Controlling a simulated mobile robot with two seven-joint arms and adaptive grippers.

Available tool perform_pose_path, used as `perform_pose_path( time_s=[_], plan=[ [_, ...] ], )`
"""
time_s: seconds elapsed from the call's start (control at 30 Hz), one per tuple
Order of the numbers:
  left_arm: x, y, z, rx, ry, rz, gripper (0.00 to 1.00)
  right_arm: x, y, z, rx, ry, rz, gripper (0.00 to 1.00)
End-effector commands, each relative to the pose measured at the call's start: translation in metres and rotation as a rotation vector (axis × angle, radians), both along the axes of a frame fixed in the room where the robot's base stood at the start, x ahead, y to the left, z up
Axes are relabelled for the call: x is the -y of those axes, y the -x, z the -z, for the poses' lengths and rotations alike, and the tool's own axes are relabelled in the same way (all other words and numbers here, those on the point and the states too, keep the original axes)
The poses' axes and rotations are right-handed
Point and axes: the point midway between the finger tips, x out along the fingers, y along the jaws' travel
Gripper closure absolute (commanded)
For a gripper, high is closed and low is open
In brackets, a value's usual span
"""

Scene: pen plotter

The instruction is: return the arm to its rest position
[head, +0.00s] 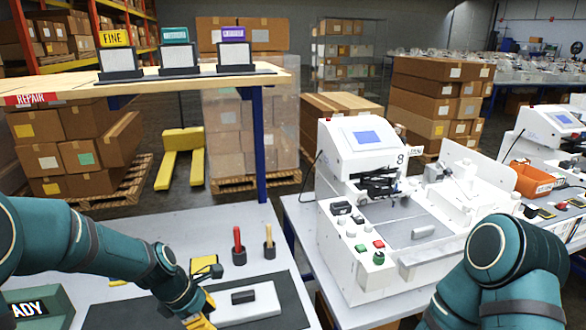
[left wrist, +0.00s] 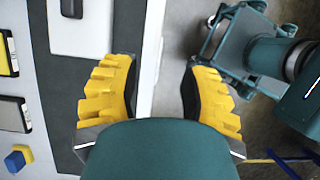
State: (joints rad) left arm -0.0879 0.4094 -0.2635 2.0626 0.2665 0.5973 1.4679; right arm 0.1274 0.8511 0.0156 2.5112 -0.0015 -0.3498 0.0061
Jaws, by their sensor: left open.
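My left gripper (head: 200,315) is at the bottom of the head view, low over the front of the work table (head: 150,235). Its yellow fingers are spread wide with nothing between them, as the left wrist view (left wrist: 162,92) shows. Below it are the dark mat (left wrist: 50,70) and the pale table edge. A white block with a dark top piece (head: 248,305) lies on the mat just right of the gripper in the head view. My right arm (head: 505,270) is bent at the lower right of the head view. Its gripper is out of view.
Two dark cups (head: 239,256) with a red and a tan upright tool stand behind the mat. A white plotter machine (head: 355,215) stands to the right. A shelf (head: 180,80) with FINE and two other labelled holders spans the upper left.

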Motion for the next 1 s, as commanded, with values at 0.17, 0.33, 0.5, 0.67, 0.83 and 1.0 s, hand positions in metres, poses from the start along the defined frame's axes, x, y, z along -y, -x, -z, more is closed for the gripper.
perform_pose_path(
  time_s=[0.17, 0.33, 0.5, 0.67, 0.83, 1.0],
  plan=[
    [0.012, 0.021, 0.055, 0.084, -0.080, 0.282, 0.56, 0.000, 0.000, 0.000, 0.000, 0.000, 0.000, 0.53],
    [0.029, 0.052, 0.110, 0.201, -0.150, 0.647, 0.56, 0.000, 0.000, 0.000, 0.001, 0.000, 0.000, 0.53],
    [0.054, 0.096, 0.158, 0.358, -0.192, 1.078, 0.56, 0.000, 0.000, 0.000, 0.000, 0.000, 0.000, 0.53],
    [0.076, 0.130, 0.181, 0.509, -0.208, 1.392, 0.56, 0.000, 0.000, 0.000, 0.000, 0.000, 0.000, 0.53],
    [0.089, 0.147, 0.187, 0.603, -0.219, 1.555, 0.56, 0.000, 0.000, 0.000, 0.000, 0.000, 0.000, 0.53],
    [0.091, 0.149, 0.188, 0.622, -0.224, 1.584, 0.56, 0.000, 0.000, 0.000, 0.000, 0.000, 0.000, 0.53]
  ],
)
